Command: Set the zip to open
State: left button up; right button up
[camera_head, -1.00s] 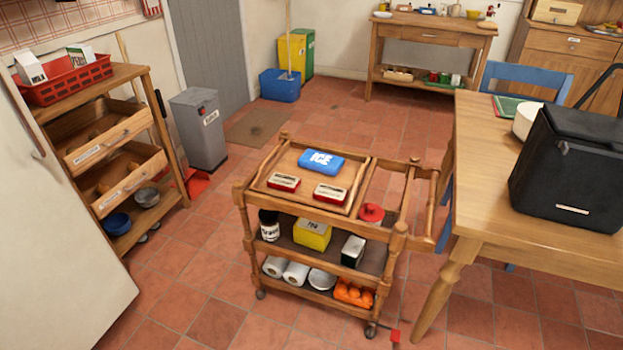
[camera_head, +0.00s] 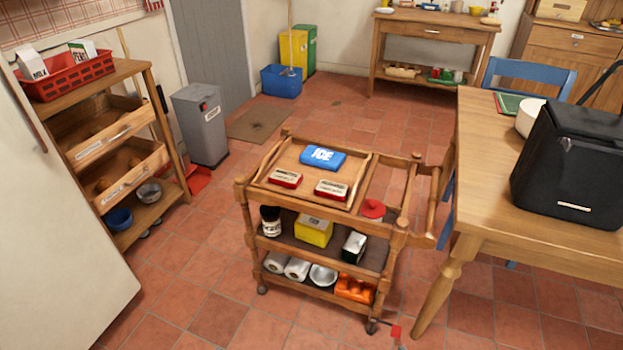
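A black soft cooler bag (camera_head: 575,165) stands on the wooden table at the right. It has a dark carrying strap, a pale label low on its front and a small light tab (camera_head: 566,144) on its upper left side, which may be the zip pull. The lid looks closed, though the zip line is too small to make out. The bag's right side is cut off by the picture edge. Neither of my grippers shows in the head view.
A wooden trolley (camera_head: 268,250) with a blue ice pack (camera_head: 323,158) and two red tins on top stands left of the table (camera_head: 485,190). A blue chair (camera_head: 530,75) is behind the table. A shelf (camera_head: 140,70) stands at the left. Tiled floor is free in front.

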aim_at(566, 143)
jog(key=z, duration=1.55)
